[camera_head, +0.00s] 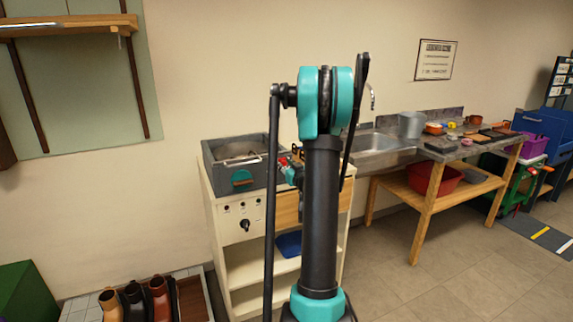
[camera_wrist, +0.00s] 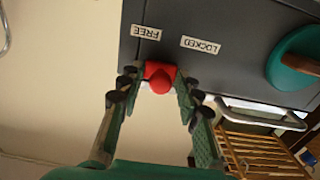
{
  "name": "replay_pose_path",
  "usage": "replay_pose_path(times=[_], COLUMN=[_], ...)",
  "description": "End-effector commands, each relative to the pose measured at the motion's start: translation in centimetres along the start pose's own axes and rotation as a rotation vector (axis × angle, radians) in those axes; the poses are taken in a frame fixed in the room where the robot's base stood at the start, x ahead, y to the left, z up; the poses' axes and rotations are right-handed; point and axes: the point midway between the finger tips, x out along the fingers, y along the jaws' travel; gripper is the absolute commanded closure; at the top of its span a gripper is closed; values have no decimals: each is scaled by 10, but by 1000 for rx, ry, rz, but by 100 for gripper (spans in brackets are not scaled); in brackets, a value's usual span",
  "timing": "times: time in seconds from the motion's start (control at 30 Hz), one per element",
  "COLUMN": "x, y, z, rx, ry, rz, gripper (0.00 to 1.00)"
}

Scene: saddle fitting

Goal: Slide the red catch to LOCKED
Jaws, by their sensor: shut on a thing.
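The red catch (camera_wrist: 160,75) sits on the dark grey panel (camera_wrist: 235,75) in the wrist view, where the labels appear upside down. It is close to the FREE label (camera_wrist: 146,32), and the LOCKED label (camera_wrist: 200,45) is off to its right. My gripper (camera_wrist: 159,88) has a finger on each side of the catch and is shut on it. In the head view my gripper (camera_head: 290,166) is at the right end of the grey box (camera_head: 220,180), partly hidden by my arm. The catch is hard to make out there.
A teal round part (camera_wrist: 297,58) is on the panel at the right in the wrist view. The box stands on a cream cabinet (camera_head: 225,235). A sink counter (camera_head: 385,150) lies to the right. Boots (camera_head: 135,300) stand at the lower left.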

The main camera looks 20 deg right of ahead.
Motion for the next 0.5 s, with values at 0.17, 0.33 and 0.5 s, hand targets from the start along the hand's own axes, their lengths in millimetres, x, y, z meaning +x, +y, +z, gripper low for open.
replay_pose_path(times=[0.17,0.33,0.5], x=[0,0,0], y=[-30,-36,-36], z=[0,0,0], rx=[0,0,0], ry=[0,0,0], rz=[-5,-3,-6], gripper=[100,100,65])
